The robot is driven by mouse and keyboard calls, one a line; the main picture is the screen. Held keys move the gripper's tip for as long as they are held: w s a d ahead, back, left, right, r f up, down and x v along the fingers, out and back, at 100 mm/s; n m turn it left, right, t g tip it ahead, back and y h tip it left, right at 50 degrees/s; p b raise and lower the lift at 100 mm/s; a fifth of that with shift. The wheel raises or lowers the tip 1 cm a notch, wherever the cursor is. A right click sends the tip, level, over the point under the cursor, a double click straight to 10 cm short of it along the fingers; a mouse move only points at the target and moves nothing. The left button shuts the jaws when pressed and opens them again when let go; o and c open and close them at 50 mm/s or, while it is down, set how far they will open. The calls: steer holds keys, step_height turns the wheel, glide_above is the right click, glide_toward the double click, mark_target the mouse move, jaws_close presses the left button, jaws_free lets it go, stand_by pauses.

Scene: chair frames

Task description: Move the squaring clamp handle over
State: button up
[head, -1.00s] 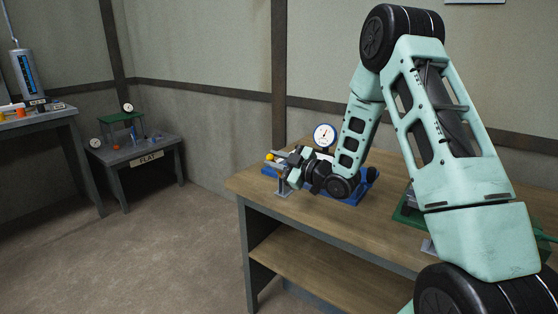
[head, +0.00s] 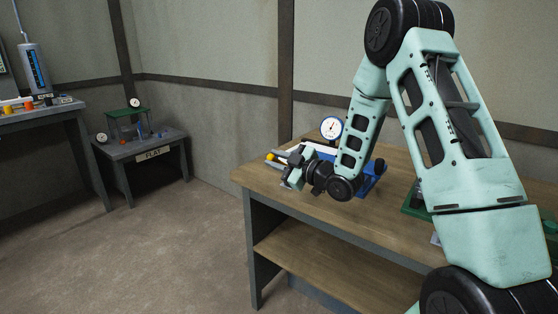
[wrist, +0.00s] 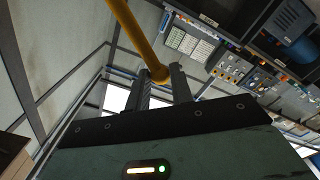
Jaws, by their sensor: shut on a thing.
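The squaring clamp handle shows in the wrist view as a yellow-orange rod (wrist: 135,35) with a rounded end between my fingers. In the head view, its yellow knob (head: 270,156) shows just left of my gripper (head: 283,163). My gripper, also in the wrist view (wrist: 160,82), is shut on the handle near its rounded end. The blue clamp base (head: 371,178) sits on the wooden bench, with a round white dial gauge (head: 331,128) in a blue rim behind it. My arm and gripper hide much of the clamp, including where the handle joins it.
The wooden bench (head: 300,215) has bare top in front of my gripper. A green fixture (head: 415,202) stands to the right, partly behind my arm. A low grey table (head: 165,143) labelled FLAT and a taller grey bench (head: 40,115) stand to the left, across open floor.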

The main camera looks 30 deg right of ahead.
steer(key=shift+a+f, duration=0.1)
steer(key=shift+f, duration=0.05)
steer(key=shift+s+a+f+b, duration=0.15)
steer(key=shift+a+f+b, duration=0.2)
steer(key=shift+f+b, duration=0.45)
steer(key=shift+s+a+f+b, duration=0.15)
steer(key=shift+a+f+b, duration=0.2)
steer(key=shift+f+b, duration=0.35)
steer(key=shift+b, duration=0.3)
steer(key=shift+a+f+b, duration=0.15)
steer(key=shift+f+b, duration=0.3)
steer(key=shift+b, duration=0.15)
steer(key=o, duration=0.9)
steer(key=shift+c, duration=0.2)
steer(key=shift+s, duration=0.1)
